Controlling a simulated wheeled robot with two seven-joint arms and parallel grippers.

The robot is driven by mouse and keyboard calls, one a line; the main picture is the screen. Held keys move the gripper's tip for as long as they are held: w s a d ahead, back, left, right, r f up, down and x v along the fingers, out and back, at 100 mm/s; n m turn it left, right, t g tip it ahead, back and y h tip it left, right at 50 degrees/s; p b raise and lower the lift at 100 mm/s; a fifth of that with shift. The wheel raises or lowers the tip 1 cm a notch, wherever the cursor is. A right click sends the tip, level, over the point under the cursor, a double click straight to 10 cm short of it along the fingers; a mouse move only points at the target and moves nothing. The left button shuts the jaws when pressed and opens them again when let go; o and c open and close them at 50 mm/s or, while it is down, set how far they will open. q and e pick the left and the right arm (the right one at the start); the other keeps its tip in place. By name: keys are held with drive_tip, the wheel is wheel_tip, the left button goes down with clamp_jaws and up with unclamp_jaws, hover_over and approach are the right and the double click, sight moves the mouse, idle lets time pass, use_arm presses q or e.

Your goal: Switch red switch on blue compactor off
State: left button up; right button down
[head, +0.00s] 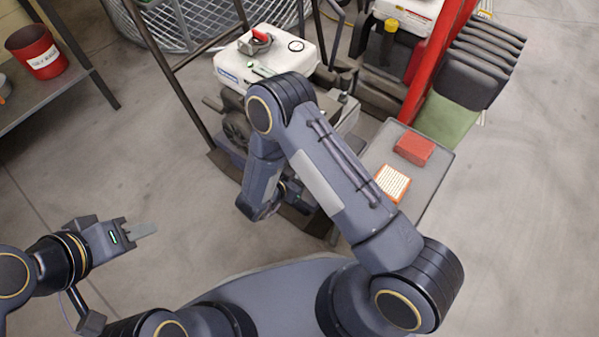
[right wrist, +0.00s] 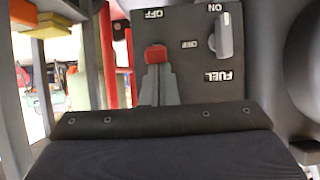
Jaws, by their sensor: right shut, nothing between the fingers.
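The blue compactor (head: 232,78) has a white tank and stands upper centre in the head view, largely covered by my right arm. The right wrist view shows a dark panel (right wrist: 199,83) with inverted OFF, ON and FUEL labels. The red switch (right wrist: 155,54) is on this panel, by the OFF label. My right gripper (right wrist: 158,75) is shut and empty, its fingertips right at the red switch's near edge; I cannot tell whether they touch. My left gripper (head: 144,231) is at lower left in the head view, its fingers together, over bare floor.
A grey fuel lever (right wrist: 224,38) sits beside the red switch. A grey cart top (head: 432,181) holds a red block (head: 414,149) and an orange-framed filter (head: 392,184). A red bucket (head: 38,52) stands on a shelf at left. Floor at lower left is clear.

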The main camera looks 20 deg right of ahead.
drive_tip(key=shift+s+a+f+t+h+b, duration=0.2)
drive_tip(key=shift+a+f+t+h+b, duration=0.15)
drive_tip(key=shift+f+b, duration=0.2)
drive_tip(key=shift+s+a+f+t+h+b, duration=0.15)
drive_tip(key=shift+s+f+t+h+b, duration=0.1)
drive_tip(key=shift+f+h+b, duration=0.3)
drive_tip(key=shift+r+p, duration=0.75)
drive_tip(key=shift+p, duration=0.05)
